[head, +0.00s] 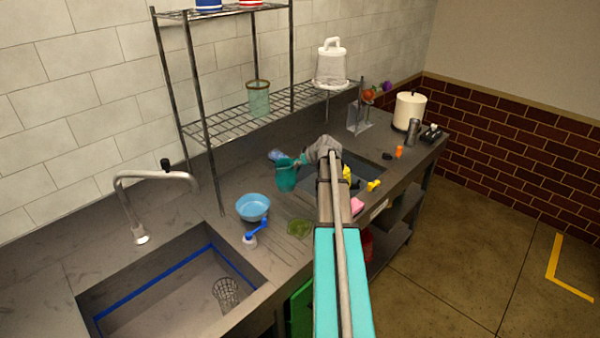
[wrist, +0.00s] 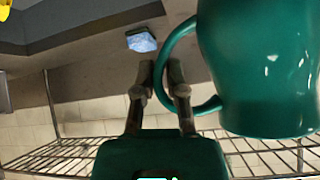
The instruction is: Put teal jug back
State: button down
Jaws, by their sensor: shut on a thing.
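The teal jug (head: 286,176) hangs from my gripper (head: 304,159) over the counter, beside the left end of the far sink. It looks roughly upright in the head view. In the wrist view the jug (wrist: 262,75) fills the right side, and my fingers (wrist: 162,78) are shut on its curved handle (wrist: 184,50). Its height above the counter is hard to judge.
The wire rack (head: 225,121) behind holds a pale green bin (head: 258,98) and a white dispenser-like object (head: 331,66), with bare wire around them. A blue bowl (head: 253,207) and a blue-handled tool (head: 256,232) lie nearer. A light-blue item (wrist: 141,39) lies on the counter.

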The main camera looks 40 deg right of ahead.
jog(key=f+b, duration=0.3)
jog(key=f, duration=0.1)
jog(key=shift+w+d+b, duration=0.15)
jog(key=shift+w+b, duration=0.15)
jog(key=shift+r, duration=0.1)
jog(key=c, duration=0.7)
grip_release()
jog(key=shift+s+r, duration=0.1)
jog(key=shift+p+v, duration=4.2)
jog(key=shift+v, duration=1.7)
